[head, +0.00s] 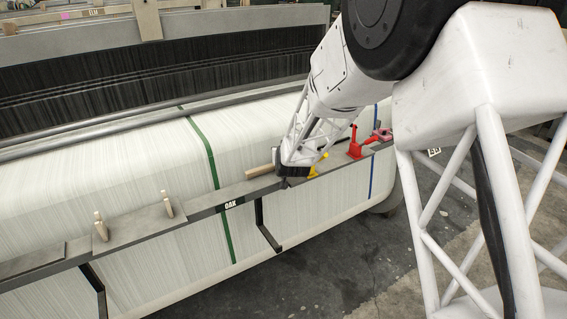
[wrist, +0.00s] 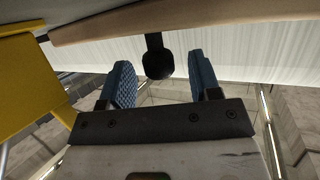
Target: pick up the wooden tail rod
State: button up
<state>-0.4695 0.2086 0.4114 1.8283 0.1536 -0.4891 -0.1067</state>
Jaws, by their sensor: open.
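The wooden tail rod (head: 260,171) is a pale tan bar lying on the narrow grey rail, with its left end showing in the head view and the rest hidden behind my gripper (head: 286,175). In the wrist view a tan wooden bar (wrist: 170,17), which looks like the same rod, runs across the top, beyond the fingertips. My gripper (wrist: 163,74) is open, its two blue pads apart with nothing held between them. Whether the pads touch anything is not clear.
The rail (head: 237,190) runs along white warp sheets (head: 150,140). A yellow piece (head: 319,167) sits close beside my gripper and looms at left in the wrist view (wrist: 25,85). A red piece (head: 355,147) is farther right. Two wooden pegs (head: 167,204) stand left. A black rounded end (wrist: 158,64) shows between the fingers.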

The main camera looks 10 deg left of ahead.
jog(key=shift+w+a+f, duration=0.15)
jog(key=shift+w+f, duration=0.05)
jog(key=shift+w, duration=0.15)
dwell(0.4)
jog(key=c, duration=1.1)
jog(key=shift+o, duration=0.2)
jog(key=shift+r, duration=0.1)
jog(key=shift+r, duration=4.95)
